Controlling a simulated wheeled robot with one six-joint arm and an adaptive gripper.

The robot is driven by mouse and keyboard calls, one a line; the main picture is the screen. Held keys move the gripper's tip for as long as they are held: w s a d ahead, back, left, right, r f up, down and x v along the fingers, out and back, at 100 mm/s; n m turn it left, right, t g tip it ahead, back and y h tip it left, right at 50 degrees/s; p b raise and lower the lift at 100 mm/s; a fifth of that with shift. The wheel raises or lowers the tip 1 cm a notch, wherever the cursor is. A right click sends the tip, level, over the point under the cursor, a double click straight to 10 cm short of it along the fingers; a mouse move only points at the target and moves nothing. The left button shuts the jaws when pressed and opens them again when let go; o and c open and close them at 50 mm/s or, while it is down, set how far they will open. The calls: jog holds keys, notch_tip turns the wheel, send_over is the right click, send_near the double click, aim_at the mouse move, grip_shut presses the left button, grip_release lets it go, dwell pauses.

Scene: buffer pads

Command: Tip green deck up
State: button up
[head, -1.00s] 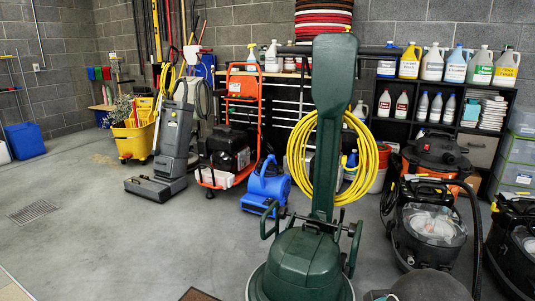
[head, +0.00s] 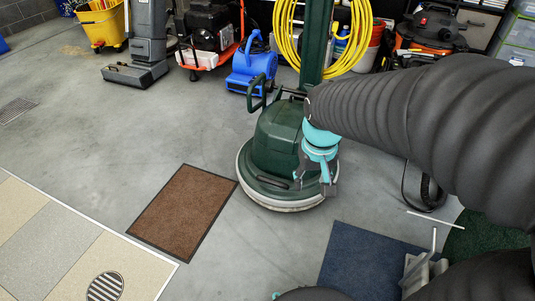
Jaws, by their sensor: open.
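The green deck (head: 275,145) is the low rounded base of an upright floor machine with a dark green column (head: 314,45). It sits level on the concrete, with a pale rim (head: 285,205) around its lower edge. My gripper (head: 317,184), with teal parts, comes in from the right and points down in front of the deck's right side. Its fingers are apart, close to the rim. I cannot tell whether they touch it. The gripper and my dark sleeved arm hide the deck's right part.
A brown mat (head: 183,212) lies left of the deck and a blue mat (head: 365,262) lies in front to the right. A blue blower (head: 253,68) and an orange-framed machine (head: 205,35) stand behind. Yellow hose (head: 290,35) hangs at the column.

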jog(key=w+a+f+m+g+b, duration=0.1)
jog(key=w+a+f+m+b, duration=0.2)
jog(key=w+f, duration=0.8)
jog(key=m+t+b, duration=0.2)
jog(key=m, duration=1.9)
send_over(271, 180)
jog(key=s+a, duration=0.1)
jog(key=s, duration=0.2)
notch_tip(271, 180, down, 14)
jog(key=shift+h, duration=0.4)
jog(key=b+x, duration=0.1)
jog(key=x, duration=1.2)
jog(key=shift+w+a+f, duration=0.1)
jog(key=shift+w+f, duration=0.05)
jog(key=shift+f, duration=0.15)
grip_shut()
